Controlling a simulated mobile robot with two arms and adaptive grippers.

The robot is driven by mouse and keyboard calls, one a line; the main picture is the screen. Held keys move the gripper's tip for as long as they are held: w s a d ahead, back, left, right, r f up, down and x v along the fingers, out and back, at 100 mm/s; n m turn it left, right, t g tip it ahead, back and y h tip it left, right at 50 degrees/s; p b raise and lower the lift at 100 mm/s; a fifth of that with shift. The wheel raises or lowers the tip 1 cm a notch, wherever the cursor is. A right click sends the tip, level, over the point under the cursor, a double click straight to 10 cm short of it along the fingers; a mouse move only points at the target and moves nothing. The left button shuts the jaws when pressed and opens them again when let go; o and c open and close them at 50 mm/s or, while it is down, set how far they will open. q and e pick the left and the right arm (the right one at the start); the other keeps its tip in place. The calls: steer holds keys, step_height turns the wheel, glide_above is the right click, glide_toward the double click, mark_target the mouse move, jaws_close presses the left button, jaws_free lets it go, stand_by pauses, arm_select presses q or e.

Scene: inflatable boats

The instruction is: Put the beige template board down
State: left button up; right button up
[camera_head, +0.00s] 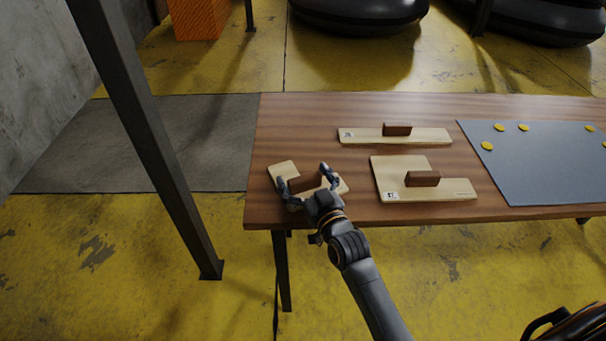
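The beige template board (280,170) with a brown block handle (304,183) lies at the left front of the wooden table (300,122), apparently flat on it. I see no clear contact between the fingers and the handle. The gripper hides part of the board. Two other beige boards lie to the right: a long narrow one (362,137) and an L-shaped one (392,172), each with a brown handle.
A blue-grey sheet (535,165) with several yellow discs covers the table's right part. A dark metal post (143,120) stands left of the table. Black inflatable boats (360,12) and an orange block (198,18) are beyond. The table's back left is clear.

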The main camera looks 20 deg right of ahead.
steer(key=shift+s+r, duration=0.1)
steer(key=shift+r, duration=0.1)
steer(key=s, duration=0.7)
steer(key=s+d, duration=0.1)
steer(key=s, duration=0.2)
steer(key=shift+s+d, duration=0.1)
steer(key=shift+s, duration=0.15)
arm_select(q)
steer(key=shift+w+d+f, duration=0.1)
steer(key=shift+w, duration=0.3)
arm_select(e)
steer(key=shift+s+d, duration=0.1)
steer(key=shift+s, duration=0.6)
arm_select(q)
steer(key=shift+s, duration=0.1)
